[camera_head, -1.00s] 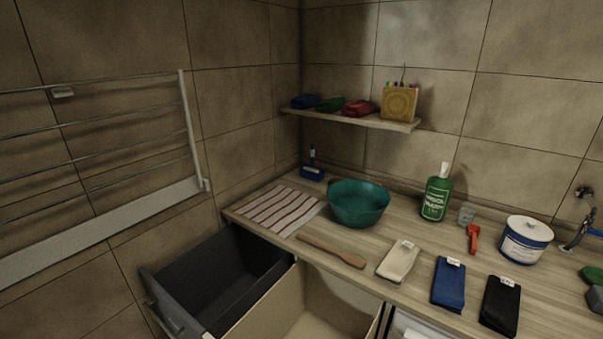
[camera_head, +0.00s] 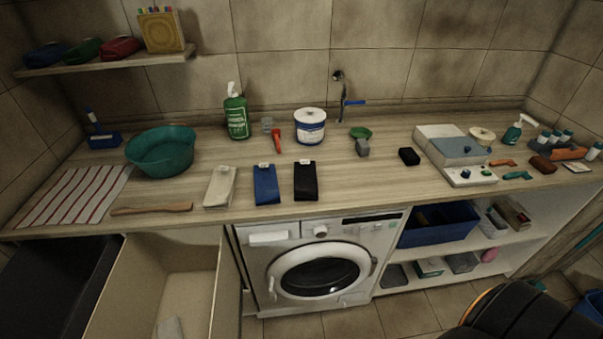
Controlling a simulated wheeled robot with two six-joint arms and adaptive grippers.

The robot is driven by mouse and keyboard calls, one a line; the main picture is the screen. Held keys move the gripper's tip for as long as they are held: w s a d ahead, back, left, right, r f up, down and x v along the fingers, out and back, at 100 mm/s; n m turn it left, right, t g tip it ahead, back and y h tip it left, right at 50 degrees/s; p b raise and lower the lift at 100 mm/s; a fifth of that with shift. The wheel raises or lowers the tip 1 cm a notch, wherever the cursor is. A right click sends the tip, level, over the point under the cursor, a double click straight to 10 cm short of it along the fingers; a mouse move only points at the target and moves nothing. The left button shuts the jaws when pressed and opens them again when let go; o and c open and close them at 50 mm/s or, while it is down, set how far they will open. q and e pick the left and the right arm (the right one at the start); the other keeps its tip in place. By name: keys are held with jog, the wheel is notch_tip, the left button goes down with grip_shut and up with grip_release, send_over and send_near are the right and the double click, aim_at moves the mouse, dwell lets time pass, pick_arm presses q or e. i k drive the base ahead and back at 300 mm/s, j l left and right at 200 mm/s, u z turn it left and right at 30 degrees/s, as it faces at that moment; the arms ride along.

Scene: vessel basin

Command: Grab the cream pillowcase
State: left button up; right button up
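The cream pillowcase (camera_head: 220,187) lies folded on the wooden counter (camera_head: 340,190), near its front edge, with a small white tag at its far end. A folded blue cloth (camera_head: 266,185) and a folded black cloth (camera_head: 305,182) lie in a row to its right, each with a tag. A wooden spoon or paddle (camera_head: 152,209) lies to its left. Neither of my grippers is in view.
A teal basin (camera_head: 161,150) stands behind the pillowcase, left of a green bottle (camera_head: 237,115) and a white tub (camera_head: 310,126). A striped towel (camera_head: 75,194) lies at left. Below are an open beige bin (camera_head: 165,262) and a washing machine (camera_head: 318,272).

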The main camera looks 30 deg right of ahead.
aim_at(220, 190)
jog(key=z, duration=0.2)
jog(key=i+l, duration=0.1)
jog(key=l, duration=0.35)
jog(key=i+l, duration=0.15)
jog(key=l, duration=0.3)
jog(key=i+l, duration=0.1)
jog(key=l, duration=0.3)
jog(key=u, duration=1.85)
